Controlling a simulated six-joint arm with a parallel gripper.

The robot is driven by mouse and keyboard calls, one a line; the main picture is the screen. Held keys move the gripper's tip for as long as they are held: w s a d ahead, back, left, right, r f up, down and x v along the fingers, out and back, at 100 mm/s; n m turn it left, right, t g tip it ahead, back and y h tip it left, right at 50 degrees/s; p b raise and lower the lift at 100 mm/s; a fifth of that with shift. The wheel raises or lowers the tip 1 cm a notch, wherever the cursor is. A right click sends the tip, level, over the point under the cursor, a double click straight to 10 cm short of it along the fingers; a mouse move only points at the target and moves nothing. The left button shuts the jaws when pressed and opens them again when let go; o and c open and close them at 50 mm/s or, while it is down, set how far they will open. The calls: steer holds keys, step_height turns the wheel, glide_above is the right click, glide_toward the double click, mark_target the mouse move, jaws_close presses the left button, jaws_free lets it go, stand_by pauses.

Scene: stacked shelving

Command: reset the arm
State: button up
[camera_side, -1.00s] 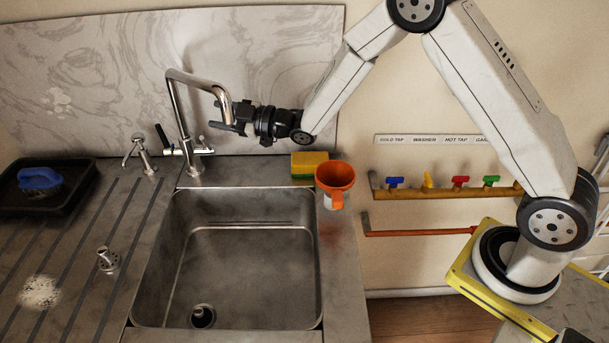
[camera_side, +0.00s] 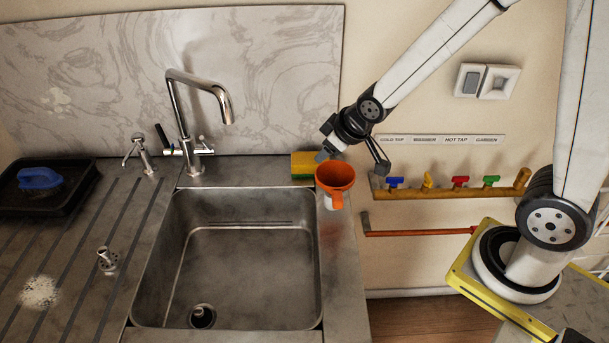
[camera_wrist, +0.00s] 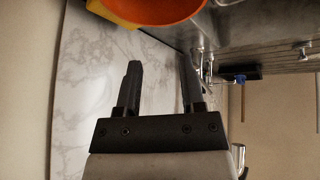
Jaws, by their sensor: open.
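My gripper (camera_side: 322,154) is open and empty in the side view, just above and behind the orange funnel, near the sponge. In the wrist view its two dark fingers (camera_wrist: 160,85) stand apart with nothing between them. My arm reaches in from the upper right, with the wrist in front of the wall at the right end of the splashback.
The orange funnel (camera_side: 335,177) stands on the sink's right rim, and also shows in the wrist view (camera_wrist: 150,8). A yellow-green sponge (camera_side: 304,164) lies behind it. The tap (camera_side: 180,110) rises behind the sink (camera_side: 250,260). Coloured valves (camera_side: 460,182) line the wall pipe.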

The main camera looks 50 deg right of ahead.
steer(key=s+f+m+g, duration=0.1)
steer(key=s+g, duration=0.3)
steer(key=s, duration=0.7)
steer(key=shift+d+m, duration=0.3)
steer(key=shift+m, duration=0.5)
steer(key=shift+f, duration=0.1)
